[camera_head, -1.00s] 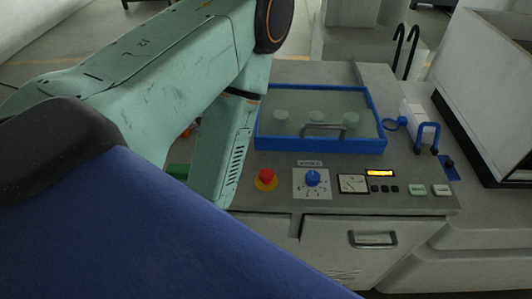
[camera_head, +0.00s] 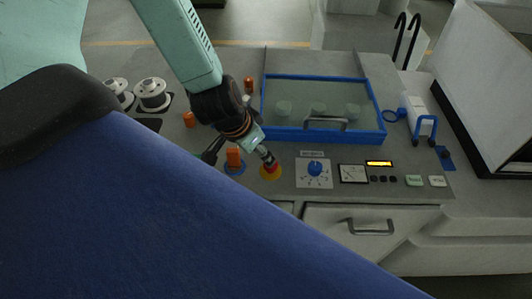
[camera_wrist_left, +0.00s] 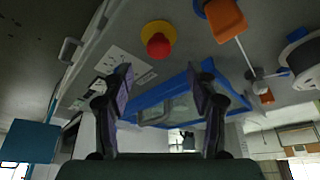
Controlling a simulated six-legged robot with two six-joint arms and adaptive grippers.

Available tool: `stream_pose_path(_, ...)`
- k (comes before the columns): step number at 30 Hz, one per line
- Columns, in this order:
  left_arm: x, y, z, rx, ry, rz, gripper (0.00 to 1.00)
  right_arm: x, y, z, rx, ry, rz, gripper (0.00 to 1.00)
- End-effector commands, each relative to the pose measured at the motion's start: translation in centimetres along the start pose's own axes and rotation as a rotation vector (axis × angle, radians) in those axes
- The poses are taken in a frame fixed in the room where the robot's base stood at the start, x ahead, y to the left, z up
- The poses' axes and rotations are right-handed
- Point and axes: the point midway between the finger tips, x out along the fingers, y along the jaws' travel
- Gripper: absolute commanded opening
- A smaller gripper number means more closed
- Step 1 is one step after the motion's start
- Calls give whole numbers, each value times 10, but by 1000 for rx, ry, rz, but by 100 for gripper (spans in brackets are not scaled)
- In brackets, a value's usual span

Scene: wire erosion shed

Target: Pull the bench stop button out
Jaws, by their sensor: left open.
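The bench stop button is a red mushroom head on a yellow round base (camera_head: 271,171) at the front left of the bench panel. In the head view my left gripper (camera_head: 242,153) is just above and to the left of it, and one dark finger hides part of the red head. In the left wrist view the red button (camera_wrist_left: 158,46) shows whole, beyond the spread fingertips of my left gripper (camera_wrist_left: 161,86). The jaws are open with nothing between them, apart from the button as far as I can tell. My right gripper is in neither view.
An orange block on a blue ring (camera_head: 234,158) stands close left of the button. A blue dial (camera_head: 315,167), a gauge (camera_head: 353,173) and small buttons lie to the right. Behind is a blue-framed clear lid (camera_head: 290,135). White spools (camera_head: 152,94) stand at the left.

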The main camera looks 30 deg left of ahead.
Motion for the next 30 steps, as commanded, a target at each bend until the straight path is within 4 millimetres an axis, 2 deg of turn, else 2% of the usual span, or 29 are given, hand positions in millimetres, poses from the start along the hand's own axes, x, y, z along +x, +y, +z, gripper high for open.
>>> stream_pose_path(1,10,0,2,5,-1,-2,58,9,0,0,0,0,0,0)
stream_pose_path(6,32,0,3,4,-2,-3,58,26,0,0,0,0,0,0)
stream_pose_path(15,64,0,2,3,-2,-2,58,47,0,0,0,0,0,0)
stream_pose_path(21,70,0,2,1,-2,-1,58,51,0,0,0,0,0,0)
stream_pose_path(29,70,0,1,1,-1,-1,58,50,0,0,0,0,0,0)
stream_pose_path(30,70,0,1,1,-2,-1,56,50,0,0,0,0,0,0)
